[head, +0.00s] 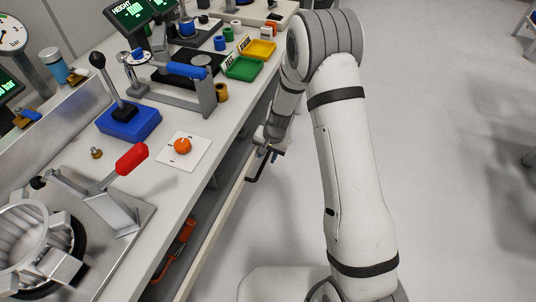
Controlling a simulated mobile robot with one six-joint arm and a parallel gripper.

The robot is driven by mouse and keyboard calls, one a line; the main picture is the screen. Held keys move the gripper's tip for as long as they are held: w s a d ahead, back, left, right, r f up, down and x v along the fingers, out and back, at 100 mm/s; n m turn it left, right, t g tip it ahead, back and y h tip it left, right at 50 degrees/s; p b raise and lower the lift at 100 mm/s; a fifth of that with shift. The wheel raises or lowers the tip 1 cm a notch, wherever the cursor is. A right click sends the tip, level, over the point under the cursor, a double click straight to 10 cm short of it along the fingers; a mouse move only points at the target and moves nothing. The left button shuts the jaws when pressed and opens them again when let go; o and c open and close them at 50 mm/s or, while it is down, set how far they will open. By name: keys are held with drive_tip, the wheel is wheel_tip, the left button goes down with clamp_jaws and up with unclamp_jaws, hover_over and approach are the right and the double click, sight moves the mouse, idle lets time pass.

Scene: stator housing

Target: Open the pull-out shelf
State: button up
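The pull-out shelf (217,240) is under the workbench, and its long pale front edge runs along the bench side. A thin black bar (258,170), which looks like the shelf's handle, stands out from that edge. My gripper (270,149) reaches down beside the bench to the far end of this bar. The fingers are small and dark and overlap the bar in the picture. I cannot tell whether they are open or shut on it.
The bench top (222,137) carries a red-handled clamp (130,159), a blue lever base (128,121), an orange knob (182,146) and green (244,68) and yellow (258,49) trays. An orange-red tool (178,250) lies inside below the top.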

drive_tip(key=shift+c, duration=0.5)
clamp_jaws()
drive_tip(key=shift+d, duration=0.1)
